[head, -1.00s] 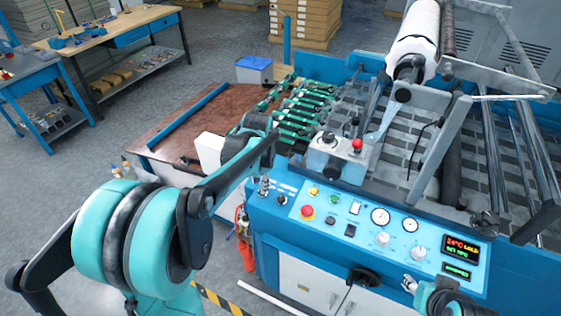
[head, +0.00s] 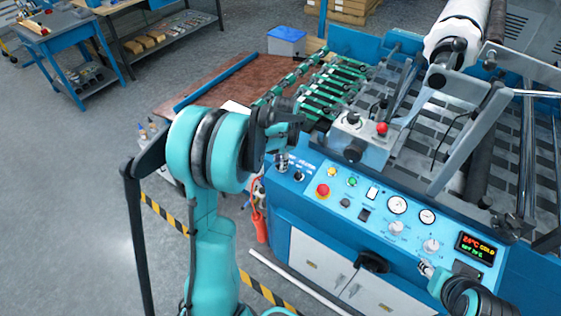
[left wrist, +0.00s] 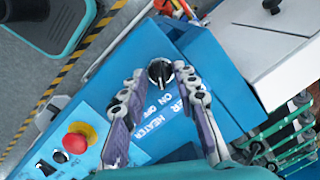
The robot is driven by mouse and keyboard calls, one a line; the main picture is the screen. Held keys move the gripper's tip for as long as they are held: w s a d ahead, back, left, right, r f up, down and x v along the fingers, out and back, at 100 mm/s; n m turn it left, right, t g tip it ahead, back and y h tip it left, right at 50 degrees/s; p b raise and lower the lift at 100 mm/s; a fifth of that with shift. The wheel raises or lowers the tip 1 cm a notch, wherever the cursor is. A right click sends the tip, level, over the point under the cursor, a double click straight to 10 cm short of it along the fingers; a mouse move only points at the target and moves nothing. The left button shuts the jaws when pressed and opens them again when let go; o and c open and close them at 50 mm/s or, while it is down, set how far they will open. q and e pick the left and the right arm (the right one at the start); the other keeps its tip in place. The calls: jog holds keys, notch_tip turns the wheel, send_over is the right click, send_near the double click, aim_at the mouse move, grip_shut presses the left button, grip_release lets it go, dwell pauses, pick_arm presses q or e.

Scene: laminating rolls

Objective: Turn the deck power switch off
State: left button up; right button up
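A black rotary switch (left wrist: 160,72) sits at the end of the blue control panel in the left wrist view, beside printed "HEATER" and "ON OFF" lettering. In the head view it shows small at the panel's left end (head: 282,161), under my left gripper (head: 284,138). In the left wrist view my left gripper (left wrist: 158,82) is open, with its fingertips on either side of the switch. I cannot tell whether they touch it, nor which way the switch points.
A red emergency-stop button (head: 322,190) is on the panel near the switch, and shows in the left wrist view (left wrist: 78,138). Gauges (head: 397,205) and a lit display (head: 477,247) lie further right. A grey box with a red knob (head: 382,129) stands behind the panel.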

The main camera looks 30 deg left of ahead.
pick_arm(q)
grip_shut()
jog(key=shift+n, duration=0.3)
jog(key=n+h, duration=0.1)
jog(key=n, duration=0.4)
jog(key=shift+a+b, duration=0.1)
jog(key=shift+b, duration=0.2)
jog(key=n+h, duration=0.1)
jog(key=n, duration=0.5)
jog(key=shift+s, duration=0.1)
dwell(0.4)
